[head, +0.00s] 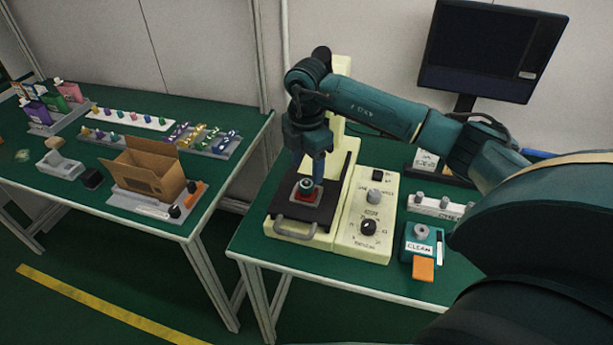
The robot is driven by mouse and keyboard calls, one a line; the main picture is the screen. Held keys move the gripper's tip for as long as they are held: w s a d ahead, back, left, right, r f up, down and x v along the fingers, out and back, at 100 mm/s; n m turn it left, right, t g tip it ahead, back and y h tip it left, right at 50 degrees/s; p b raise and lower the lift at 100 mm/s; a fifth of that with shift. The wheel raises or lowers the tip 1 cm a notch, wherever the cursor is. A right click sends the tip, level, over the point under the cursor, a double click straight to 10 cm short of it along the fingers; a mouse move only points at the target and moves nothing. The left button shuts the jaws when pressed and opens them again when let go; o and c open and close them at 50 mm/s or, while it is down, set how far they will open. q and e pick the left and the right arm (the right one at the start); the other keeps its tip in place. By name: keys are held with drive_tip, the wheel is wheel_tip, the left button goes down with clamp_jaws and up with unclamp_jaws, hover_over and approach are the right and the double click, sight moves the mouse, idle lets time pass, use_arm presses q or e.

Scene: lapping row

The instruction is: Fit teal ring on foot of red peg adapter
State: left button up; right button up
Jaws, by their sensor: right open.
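A red piece, which looks like the peg adapter (305,197), sits on the black plate of the cream machine. A small teal ring (306,184) shows at the top middle of the red piece, around a dark centre. I cannot tell whether the ring is seated or only resting there. My right gripper (309,179) points down at the ring from behind and above, its jaws open. A blue finger is close to the ring's right side; contact is too small to tell. My left gripper is out of view.
The cream machine (375,242) has a grey front handle (294,231) and a knob panel at right. A teal box marked CLEAN (419,245) and a monitor (491,50) stand farther right. The left table holds an open cardboard box (150,176) and several small parts. A gap separates the tables.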

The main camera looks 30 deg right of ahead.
wheel_tip(320, 180, up, 9)
drive_tip(key=shift+b, duration=0.35)
drive_tip(key=shift+f, duration=0.15)
